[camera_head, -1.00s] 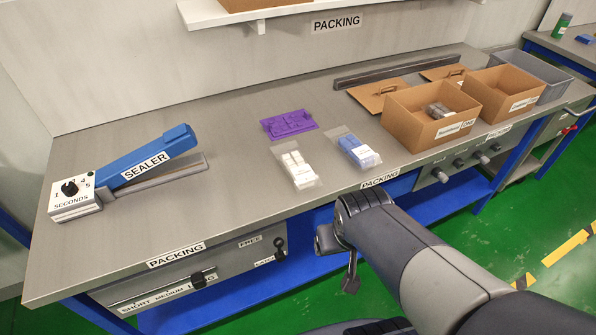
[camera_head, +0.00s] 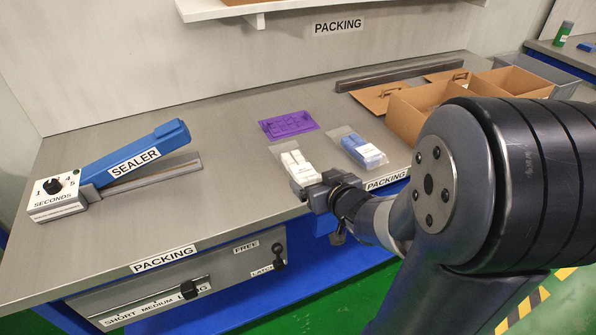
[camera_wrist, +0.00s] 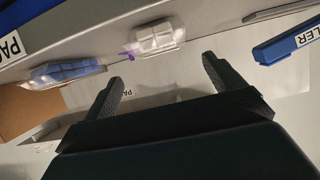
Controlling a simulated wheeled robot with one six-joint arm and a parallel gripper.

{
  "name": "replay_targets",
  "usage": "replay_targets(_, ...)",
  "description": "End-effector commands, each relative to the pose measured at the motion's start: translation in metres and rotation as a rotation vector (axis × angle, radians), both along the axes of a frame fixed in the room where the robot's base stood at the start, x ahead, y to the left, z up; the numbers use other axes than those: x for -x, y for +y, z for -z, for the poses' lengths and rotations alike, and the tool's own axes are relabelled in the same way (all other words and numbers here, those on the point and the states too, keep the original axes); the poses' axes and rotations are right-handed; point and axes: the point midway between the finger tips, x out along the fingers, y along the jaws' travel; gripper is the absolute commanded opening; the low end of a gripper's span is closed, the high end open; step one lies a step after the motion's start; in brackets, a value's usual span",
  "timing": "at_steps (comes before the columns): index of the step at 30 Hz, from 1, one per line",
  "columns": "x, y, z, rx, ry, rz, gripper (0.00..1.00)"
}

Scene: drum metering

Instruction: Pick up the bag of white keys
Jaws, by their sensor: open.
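The bag of white keys (camera_head: 295,164) lies on the grey packing bench near its front edge, a clear bag with white blocks in it. It also shows in the wrist view (camera_wrist: 156,38), beyond the gap between my fingers. My gripper (camera_wrist: 165,75) is open and empty, its two dark fingers spread apart and short of the bag. In the head view my gripper (camera_head: 312,190) is at the bench's front edge, just in front of the bag, and partly covers its near end. Whether it touches the bag cannot be told.
A bag of blue keys (camera_head: 361,151) lies close to the right. A purple piece (camera_head: 289,124) lies behind. The blue sealer (camera_head: 130,162) stands at the left. Cardboard boxes (camera_head: 405,122) stand at the right, partly hidden by my arm. The bench between sealer and bags is clear.

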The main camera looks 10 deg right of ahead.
Motion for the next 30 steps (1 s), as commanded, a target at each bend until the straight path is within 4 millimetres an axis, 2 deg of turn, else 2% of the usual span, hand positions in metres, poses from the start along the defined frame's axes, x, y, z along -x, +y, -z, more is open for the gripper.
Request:
replay_targets(6,-0.03,0.006,0.014,0.001,0.002,-0.002,0.89)
replay_targets(14,-0.046,0.009,0.019,0.001,0.002,0.0,0.89)
replay_targets(22,-0.079,0.018,0.031,0.001,0.002,0.0,0.89)
replay_targets(30,-0.09,0.019,0.035,0.002,0.002,0.001,0.89)
